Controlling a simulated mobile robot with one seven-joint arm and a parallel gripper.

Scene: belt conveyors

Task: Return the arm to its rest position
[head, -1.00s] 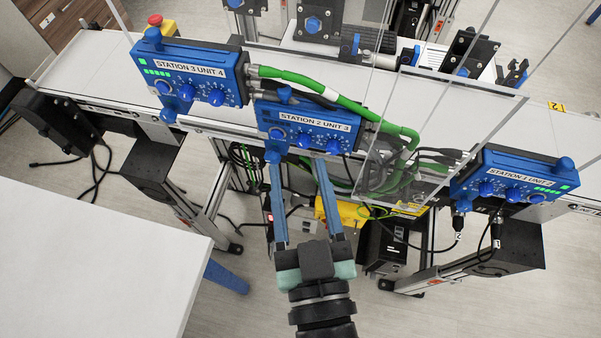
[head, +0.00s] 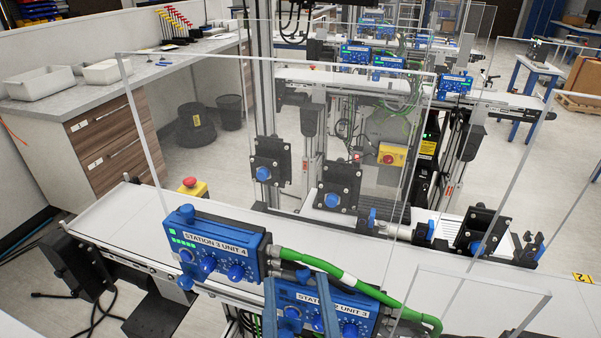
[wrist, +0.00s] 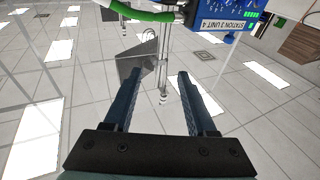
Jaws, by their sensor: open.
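My gripper (head: 297,280) is at the bottom of the head view, with two blue fingers apart and nothing between them. Its fingers overlap the blue control box labelled Station 2 Unit 3 (head: 352,312) in that view; I see no clear contact. In the wrist view, both fingers of my gripper (wrist: 160,80) are spread over open floor. The blue Station 3 Unit 4 box (head: 212,252) is left of my gripper in the head view. It also shows at the top of the wrist view (wrist: 222,18), beyond the fingertips. The rest of my arm is out of view.
A white conveyor belt (head: 130,214) runs behind the boxes. Green cables (head: 312,262) link the boxes. Clear panels (head: 290,130) stand upright behind and to the right. A red and yellow emergency button (head: 191,188) is behind Unit 4. The wrist view shows free tiled floor (wrist: 90,65).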

